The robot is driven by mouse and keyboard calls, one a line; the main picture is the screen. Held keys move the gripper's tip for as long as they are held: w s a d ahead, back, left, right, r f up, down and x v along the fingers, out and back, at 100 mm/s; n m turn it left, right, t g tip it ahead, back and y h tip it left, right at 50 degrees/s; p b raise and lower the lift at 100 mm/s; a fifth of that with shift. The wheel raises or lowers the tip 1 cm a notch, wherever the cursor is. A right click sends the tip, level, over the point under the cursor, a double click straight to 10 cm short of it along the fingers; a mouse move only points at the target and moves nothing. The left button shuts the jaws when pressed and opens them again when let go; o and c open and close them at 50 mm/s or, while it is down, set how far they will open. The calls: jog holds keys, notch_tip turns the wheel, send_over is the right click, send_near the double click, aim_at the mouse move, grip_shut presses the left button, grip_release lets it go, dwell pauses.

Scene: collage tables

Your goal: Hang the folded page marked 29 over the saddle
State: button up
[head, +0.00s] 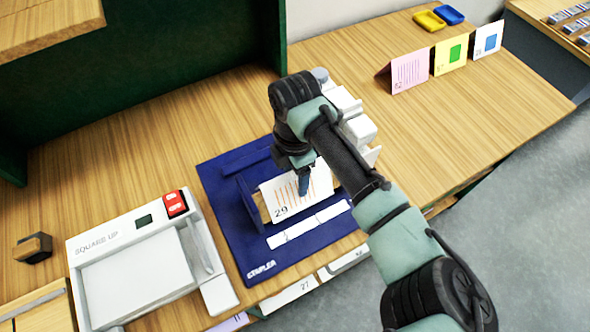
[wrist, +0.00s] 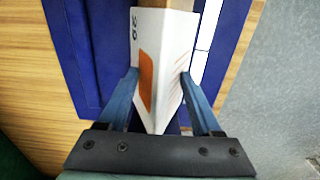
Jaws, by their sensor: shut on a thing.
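The folded white page marked 29 (head: 284,203) has orange stripes on one face. It hangs as a tent along the wooden saddle (head: 262,208) on the blue stapler base (head: 222,190). My gripper (head: 303,184) is shut on the page from above, one finger on each side. In the wrist view the page (wrist: 150,45) lies between the fingers (wrist: 158,74), with an orange block and stripes on it. The wooden saddle (wrist: 180,5) shows past the page's far end. I cannot tell whether the page rests fully on it; the far side is hidden.
A SQUARE UP machine (head: 135,275) with a red button stands at left. Three folded cards, pink (head: 408,73), yellow (head: 450,56) and white (head: 487,40), stand at the back right. Yellow (head: 429,20) and blue (head: 450,15) trays lie behind them. A white device (head: 357,127) is behind my arm.

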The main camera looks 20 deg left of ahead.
jog(key=shift+f, duration=0.7)
jog(key=o, duration=1.4)
jog(key=shift+c, duration=0.2)
notch_tip(320, 180, up, 13)
jog(key=shift+r+b, duration=0.1)
jog(key=shift+b, duration=1.15)
